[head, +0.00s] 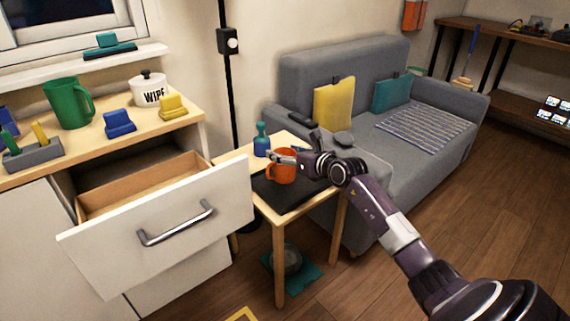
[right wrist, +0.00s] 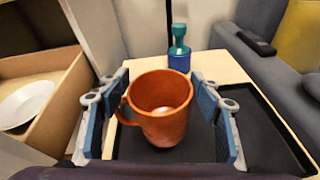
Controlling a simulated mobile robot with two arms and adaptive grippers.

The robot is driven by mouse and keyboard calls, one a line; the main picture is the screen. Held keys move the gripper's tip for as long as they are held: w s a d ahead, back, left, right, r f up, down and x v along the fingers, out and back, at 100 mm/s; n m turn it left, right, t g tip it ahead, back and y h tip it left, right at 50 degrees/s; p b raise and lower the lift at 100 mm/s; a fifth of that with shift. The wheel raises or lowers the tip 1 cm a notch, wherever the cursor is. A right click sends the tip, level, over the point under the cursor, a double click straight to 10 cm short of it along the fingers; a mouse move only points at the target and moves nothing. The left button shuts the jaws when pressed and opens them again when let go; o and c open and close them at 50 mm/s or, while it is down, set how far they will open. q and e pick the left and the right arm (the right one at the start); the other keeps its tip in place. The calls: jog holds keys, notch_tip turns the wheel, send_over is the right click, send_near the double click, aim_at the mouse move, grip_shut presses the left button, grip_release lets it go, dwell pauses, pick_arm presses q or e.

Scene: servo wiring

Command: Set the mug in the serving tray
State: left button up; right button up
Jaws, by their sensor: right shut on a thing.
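An orange mug (head: 284,172) is upright over the black serving tray (head: 276,203) on the small side table. In the right wrist view the mug (right wrist: 160,108) stands between the two blue finger pads, its handle toward the left pad. My right gripper (head: 291,158) is shut on the mug. The tray (right wrist: 266,128) shows around and to the right of the mug. I cannot tell whether the mug's base touches the tray. My left gripper is not in view.
A blue-green bottle (head: 262,141) stands on the side table behind the mug. The open drawer (head: 165,215) is left of the table, with a white plate (right wrist: 24,104) inside. A grey sofa (head: 350,75) with a remote (head: 302,120) on its arm is close on the right.

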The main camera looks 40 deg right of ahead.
jog(key=shift+f+b, duration=0.3)
jog(key=shift+f, duration=1.3)
jog(key=o, duration=1.7)
jog(key=shift+f, duration=0.2)
